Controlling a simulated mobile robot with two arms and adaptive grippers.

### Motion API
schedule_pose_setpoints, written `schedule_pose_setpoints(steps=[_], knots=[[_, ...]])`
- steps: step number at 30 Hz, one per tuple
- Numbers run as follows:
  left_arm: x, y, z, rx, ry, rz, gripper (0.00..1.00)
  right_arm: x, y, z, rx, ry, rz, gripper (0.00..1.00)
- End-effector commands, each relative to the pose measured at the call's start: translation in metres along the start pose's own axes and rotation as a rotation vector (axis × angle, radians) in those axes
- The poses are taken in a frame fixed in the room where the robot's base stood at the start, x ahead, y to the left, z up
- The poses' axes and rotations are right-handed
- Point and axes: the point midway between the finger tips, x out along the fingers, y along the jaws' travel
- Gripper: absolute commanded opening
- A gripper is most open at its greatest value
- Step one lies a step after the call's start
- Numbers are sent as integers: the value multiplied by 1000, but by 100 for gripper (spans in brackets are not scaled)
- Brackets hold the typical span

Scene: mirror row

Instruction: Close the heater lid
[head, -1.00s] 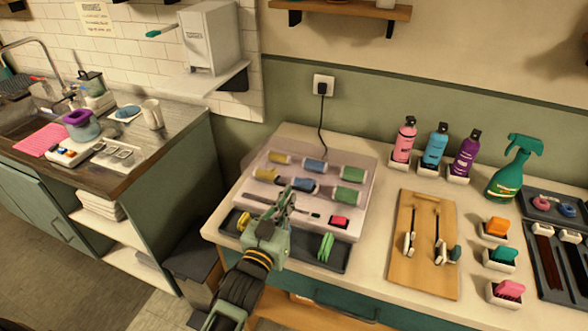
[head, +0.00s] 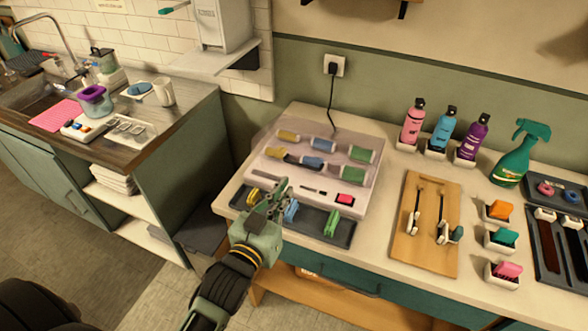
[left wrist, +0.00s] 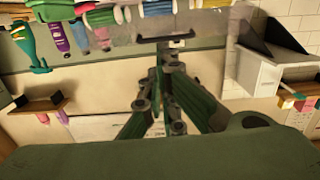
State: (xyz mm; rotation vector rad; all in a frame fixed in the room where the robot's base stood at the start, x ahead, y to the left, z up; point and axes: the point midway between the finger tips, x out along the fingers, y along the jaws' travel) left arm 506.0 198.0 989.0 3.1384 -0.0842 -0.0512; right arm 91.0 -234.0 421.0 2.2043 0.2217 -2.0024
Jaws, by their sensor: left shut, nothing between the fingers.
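The heater (head: 358,183) is a pale box on the counter, with several yellow, blue and green rollers on top. A hazy see-through lid shows over the rollers in the head view; how far it is tilted I cannot tell. In the left wrist view the see-through lid (left wrist: 215,32) crosses the top, with a dark handle (left wrist: 178,40) on its edge. My left gripper (head: 279,190) is shut and empty, over the heater's front left edge in the head view. Its fingers (left wrist: 168,60) point toward the handle in the wrist view; contact is unclear. My right gripper is out of view.
A dark tray (head: 300,226) with coloured clips lies before the heater. A wooden board (head: 420,255) with two tools and several bottles stand to the right. A black cord runs to the wall socket (head: 334,65). A sink counter is at left.

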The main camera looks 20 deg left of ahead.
Motion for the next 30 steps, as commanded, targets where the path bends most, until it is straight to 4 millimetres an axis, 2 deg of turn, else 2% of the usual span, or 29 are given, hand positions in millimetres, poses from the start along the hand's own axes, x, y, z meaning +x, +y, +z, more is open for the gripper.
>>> schedule_pose_setpoints(steps=[1,3,6,9,13,17,30], knots=[[5,1,-33,5,-21,7,0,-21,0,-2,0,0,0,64],[9,1,-54,5,-67,7,0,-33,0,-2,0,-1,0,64],[11,0,-77,6,-126,-1,0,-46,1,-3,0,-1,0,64],[10,-2,-89,5,-166,-10,0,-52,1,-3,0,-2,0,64],[12,-3,-92,4,-190,-18,0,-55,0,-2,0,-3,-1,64],[26,-4,-89,3,-191,-19,0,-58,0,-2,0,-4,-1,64],[107,-5,-74,3,-191,-19,0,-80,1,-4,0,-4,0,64]])
